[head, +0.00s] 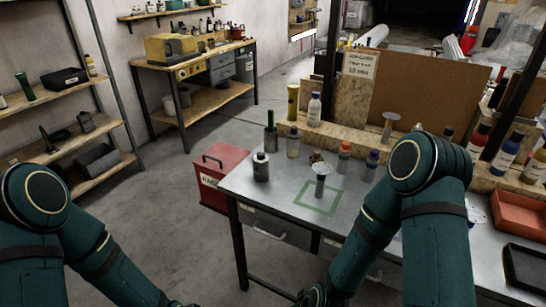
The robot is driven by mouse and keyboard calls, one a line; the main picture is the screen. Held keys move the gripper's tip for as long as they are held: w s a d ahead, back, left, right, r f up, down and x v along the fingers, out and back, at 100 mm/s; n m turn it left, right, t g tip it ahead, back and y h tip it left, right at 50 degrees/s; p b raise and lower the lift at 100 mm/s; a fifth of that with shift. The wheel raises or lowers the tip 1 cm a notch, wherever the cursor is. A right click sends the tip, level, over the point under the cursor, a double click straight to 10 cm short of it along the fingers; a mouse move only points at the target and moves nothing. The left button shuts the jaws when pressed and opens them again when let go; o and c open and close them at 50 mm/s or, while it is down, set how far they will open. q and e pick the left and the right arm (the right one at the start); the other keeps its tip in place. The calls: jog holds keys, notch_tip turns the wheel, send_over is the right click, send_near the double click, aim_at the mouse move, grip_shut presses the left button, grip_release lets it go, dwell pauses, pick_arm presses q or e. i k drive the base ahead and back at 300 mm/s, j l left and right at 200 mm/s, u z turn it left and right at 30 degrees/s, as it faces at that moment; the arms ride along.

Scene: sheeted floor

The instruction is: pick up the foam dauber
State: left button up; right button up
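What looks like the foam dauber (320,181) is a small grey upright piece with a wide, pale, flat top. It stands within a green square outline (301,198) on the metal table (270,200). A similar flat-topped piece (389,124) stands farther back on the wooden ledge, so I cannot be fully sure which one is the dauber. My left arm comes in at the lower left and my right arm crosses the table's right part. Both run down to the bottom edge, and neither gripper's fingers show.
A dark bottle (261,168) stands at the left. A red bin (217,175) is beside the table. An orange tray (522,214) lies at the right. The table's front left is clear.

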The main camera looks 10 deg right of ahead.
aim_at(316, 154)
jog(key=i+j+u, duration=0.15)
jog(key=u, duration=0.2)
jog(key=i+u, duration=0.35)
jog(key=i+j+u, duration=0.1)
jog(key=u, duration=0.25)
jog(key=i+u, duration=0.3)
jog(key=i, duration=0.4)
jog(key=i+l+u, duration=0.25)
jog(key=i, duration=0.5)
jog(key=i+z, duration=0.2)
jog(key=i, duration=0.2)
jog(key=i+j+z, duration=0.25)
jog(key=i, duration=0.15)
jog(key=i+j+z, duration=0.2)
jog(key=i, duration=0.2)
jog(key=i+l+z, duration=0.15)
jog(key=i+z, duration=0.25)
jog(key=i+l+z, duration=0.1)
jog(key=z, duration=0.35)
jog(key=i+j+z, duration=0.15)
jog(key=i+z, duration=0.25)
jog(key=i+l+z, duration=0.1)
jog(key=i+z, duration=0.25)
jog(key=i, duration=0.3)
jog(key=i+j+z, duration=0.15)
jog(key=i+z, duration=0.15)
jog(key=i, duration=0.35)
jog(key=i+z, duration=0.15)
jog(key=z, duration=2.95)
